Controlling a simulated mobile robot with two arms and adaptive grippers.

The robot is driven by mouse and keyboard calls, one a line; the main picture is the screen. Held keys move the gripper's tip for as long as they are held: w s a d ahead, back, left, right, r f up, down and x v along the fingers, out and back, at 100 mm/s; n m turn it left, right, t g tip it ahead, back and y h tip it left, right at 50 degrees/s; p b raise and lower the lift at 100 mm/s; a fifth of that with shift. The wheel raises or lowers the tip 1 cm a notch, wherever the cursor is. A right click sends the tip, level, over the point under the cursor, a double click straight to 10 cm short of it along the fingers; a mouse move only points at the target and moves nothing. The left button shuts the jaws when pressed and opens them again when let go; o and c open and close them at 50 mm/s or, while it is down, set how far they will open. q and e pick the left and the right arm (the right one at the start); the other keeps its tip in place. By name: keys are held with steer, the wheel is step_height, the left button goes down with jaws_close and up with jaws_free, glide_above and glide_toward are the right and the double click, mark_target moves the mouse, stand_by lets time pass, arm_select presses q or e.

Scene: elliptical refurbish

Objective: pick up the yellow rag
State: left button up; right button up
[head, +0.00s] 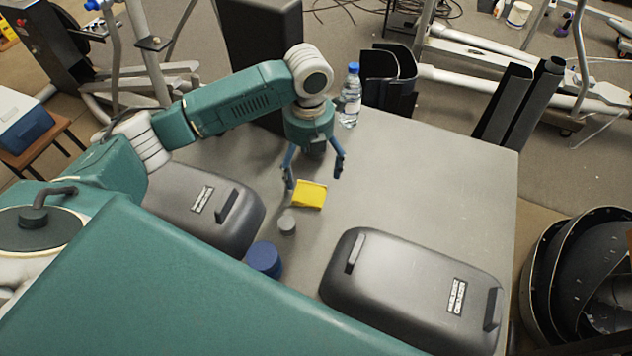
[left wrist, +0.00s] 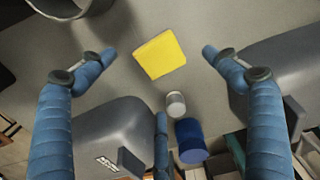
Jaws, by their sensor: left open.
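The yellow rag (head: 310,194) is a small folded square lying flat on the grey table (head: 420,170). My left gripper (head: 314,178) is open and empty, pointing down above the table, with its fingers close to the rag's far side in the head view. In the left wrist view the rag (left wrist: 160,54) lies between and slightly beyond the two spread fingertips (left wrist: 160,52), with nothing held. I cannot tell the exact height of the fingers above it. My right gripper does not show.
A small grey cylinder (head: 287,224) and a blue cylinder (head: 264,259) stand near the rag. Dark grey cases lie at left (head: 215,210) and right (head: 410,290). A water bottle (head: 350,97) stands at the far edge.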

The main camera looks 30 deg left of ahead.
mark_target(309, 192)
arm_select(q)
steer(key=f, duration=0.3)
steer(key=shift+s+f, duration=0.3)
steer(key=shift+f, duration=0.05)
step_height(309, 192, down, 5)
steer(key=shift+s+a+r+p, duration=0.1)
steer(key=shift+s+p, duration=0.05)
steer(key=shift+p, duration=0.5)
steer(key=shift+f, duration=0.55)
steer(key=c, duration=1.3)
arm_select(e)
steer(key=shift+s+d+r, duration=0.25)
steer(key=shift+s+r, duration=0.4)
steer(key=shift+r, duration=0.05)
